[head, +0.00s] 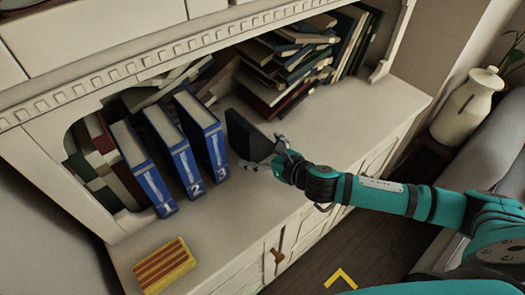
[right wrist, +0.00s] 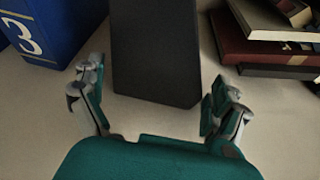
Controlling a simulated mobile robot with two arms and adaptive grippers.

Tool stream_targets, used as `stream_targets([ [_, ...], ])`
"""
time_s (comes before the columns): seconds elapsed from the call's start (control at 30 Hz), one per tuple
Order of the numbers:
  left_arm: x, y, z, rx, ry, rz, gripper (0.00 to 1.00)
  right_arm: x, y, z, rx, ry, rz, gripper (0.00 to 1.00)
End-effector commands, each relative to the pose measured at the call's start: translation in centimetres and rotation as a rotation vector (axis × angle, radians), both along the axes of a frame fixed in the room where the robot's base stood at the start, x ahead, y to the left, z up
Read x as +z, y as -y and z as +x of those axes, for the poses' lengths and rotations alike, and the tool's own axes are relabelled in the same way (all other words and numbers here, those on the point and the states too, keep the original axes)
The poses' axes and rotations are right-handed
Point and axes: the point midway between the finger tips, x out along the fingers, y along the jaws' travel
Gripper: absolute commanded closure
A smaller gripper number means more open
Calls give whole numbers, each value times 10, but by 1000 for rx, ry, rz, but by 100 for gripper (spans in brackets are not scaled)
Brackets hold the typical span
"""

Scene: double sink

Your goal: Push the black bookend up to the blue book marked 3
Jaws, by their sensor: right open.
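The black bookend (head: 249,136) stands upright on the cabinet top, just right of the blue book marked 3 (head: 203,134). A narrow gap shows between them. In the right wrist view the bookend (right wrist: 155,50) rises between the fingers, and the book marked 3 (right wrist: 45,30) is at the upper left. My right gripper (head: 272,160) is open at the bookend's front side. In the right wrist view the open fingers (right wrist: 157,105) lie either side of the bookend's lower part, apart from it. My left gripper is not in view.
Blue books marked 2 (head: 174,150) and 1 (head: 144,167) stand left of book 3. A pile of books (head: 285,65) lies behind and right of the bookend. A striped red and yellow block (head: 164,266) lies at the front left. The cabinet top (head: 350,115) is clear on the right.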

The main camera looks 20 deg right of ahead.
Motion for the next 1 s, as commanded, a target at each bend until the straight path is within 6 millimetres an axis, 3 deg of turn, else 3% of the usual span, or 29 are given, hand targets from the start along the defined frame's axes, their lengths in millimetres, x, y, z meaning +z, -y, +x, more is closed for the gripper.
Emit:
stream_targets([
  [0.23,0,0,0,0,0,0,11,0,0,0,0,0,0,3],
  [0.77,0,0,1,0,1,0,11,0,0,0,-1,-1,-1,72],
  [1.0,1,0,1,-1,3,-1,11,0,1,0,-2,-1,-1,72],
])
